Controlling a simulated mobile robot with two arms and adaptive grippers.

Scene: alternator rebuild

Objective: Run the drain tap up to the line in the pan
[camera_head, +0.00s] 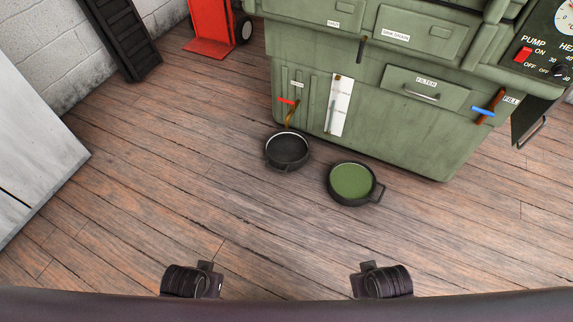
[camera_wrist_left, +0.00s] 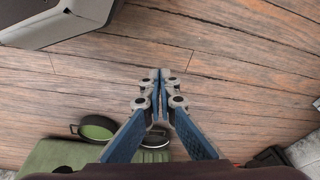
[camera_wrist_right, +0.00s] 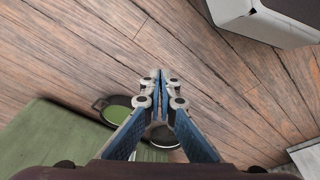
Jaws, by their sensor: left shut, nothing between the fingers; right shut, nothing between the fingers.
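The drain tap, with a red lever (camera_head: 287,101) and a brass-coloured spout (camera_head: 289,117), is low on the front of the green machine (camera_head: 360,125). A black pan (camera_head: 287,150) stands on the floor beneath the spout. Its inside looks dark; I cannot make out a line or a liquid level in it. My left gripper (camera_wrist_left: 160,76) and right gripper (camera_wrist_right: 160,76) are shut and empty in their wrist views, over bare floor, away from the machine. In the head view only dark arm parts of mine show at the bottom edge.
A second black pan (camera_head: 351,181) with green liquid stands on the floor to the right. The machine also has a white gauge strip (camera_head: 340,106), a filter drawer (camera_head: 426,88) and a blue-tipped fill lever (camera_head: 484,111). A red cart (camera_head: 209,28) stands behind. The wooden floor in front is clear.

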